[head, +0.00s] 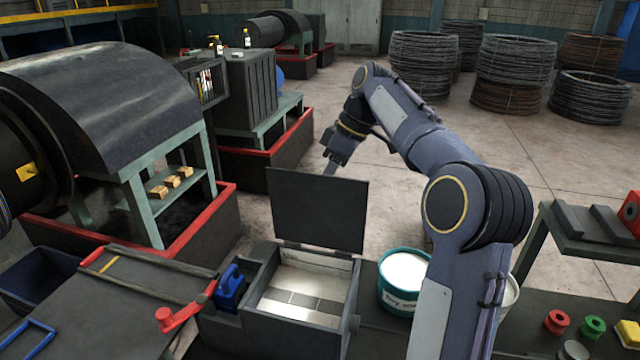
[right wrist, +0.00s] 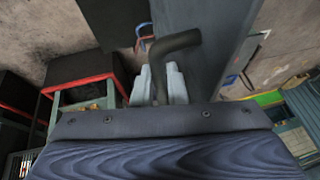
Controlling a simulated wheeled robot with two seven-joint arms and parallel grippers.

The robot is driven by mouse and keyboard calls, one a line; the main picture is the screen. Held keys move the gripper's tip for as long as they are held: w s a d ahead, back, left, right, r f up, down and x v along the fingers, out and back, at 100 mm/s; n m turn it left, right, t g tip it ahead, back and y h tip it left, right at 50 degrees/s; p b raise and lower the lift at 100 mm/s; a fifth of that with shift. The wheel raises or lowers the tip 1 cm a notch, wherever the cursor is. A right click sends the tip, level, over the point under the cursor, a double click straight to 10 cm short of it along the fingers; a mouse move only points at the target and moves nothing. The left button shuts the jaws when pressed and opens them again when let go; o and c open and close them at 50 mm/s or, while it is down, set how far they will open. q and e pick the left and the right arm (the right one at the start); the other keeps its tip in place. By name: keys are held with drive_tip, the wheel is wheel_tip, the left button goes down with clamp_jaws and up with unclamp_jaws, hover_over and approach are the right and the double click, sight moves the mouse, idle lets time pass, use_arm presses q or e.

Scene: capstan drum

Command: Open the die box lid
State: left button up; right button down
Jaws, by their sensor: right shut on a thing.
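The die box (head: 310,325) stands on the bench at the bottom centre of the head view. Its dark lid (head: 318,208) is raised about upright at the back edge, so the light interior with grey blocks shows. My right arm reaches over the right side, and its gripper (head: 332,166) is at the lid's top edge. In the right wrist view the pale fingers (right wrist: 160,84) are shut on a dark bent handle (right wrist: 178,42), beside the lid's dark panel (right wrist: 212,50). My left gripper is not in view.
A white-and-teal bucket (head: 403,280) stands right of the box. A blue can (head: 230,288) and a red clamp (head: 180,318) are at its left. Red and green spools (head: 592,326) lie at bottom right. Open floor lies behind the lid.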

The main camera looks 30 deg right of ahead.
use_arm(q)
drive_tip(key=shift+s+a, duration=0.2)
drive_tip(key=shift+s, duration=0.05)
use_arm(e)
drive_tip(key=w+d+f+g+y, duration=0.1)
drive_tip(key=w+d+f, duration=0.2)
drive_tip(key=d, duration=0.1)
drive_tip(key=shift+w+d, duration=0.15)
drive_tip(key=shift+w, duration=0.05)
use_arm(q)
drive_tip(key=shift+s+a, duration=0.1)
use_arm(e)
drive_tip(key=shift+f, duration=0.15)
drive_tip(key=c, duration=1.8)
unclamp_jaws()
drive_tip(key=o, duration=0.3)
drive_tip(key=shift+w+d+f, duration=0.25)
drive_tip(key=shift+w+d, duration=0.15)
drive_tip(key=shift+d, duration=0.05)
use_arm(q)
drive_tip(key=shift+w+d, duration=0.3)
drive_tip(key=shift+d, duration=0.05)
use_arm(e)
drive_tip(key=shift+o, duration=0.2)
drive_tip(key=shift+a+r, duration=0.15)
drive_tip(key=shift+r, duration=0.05)
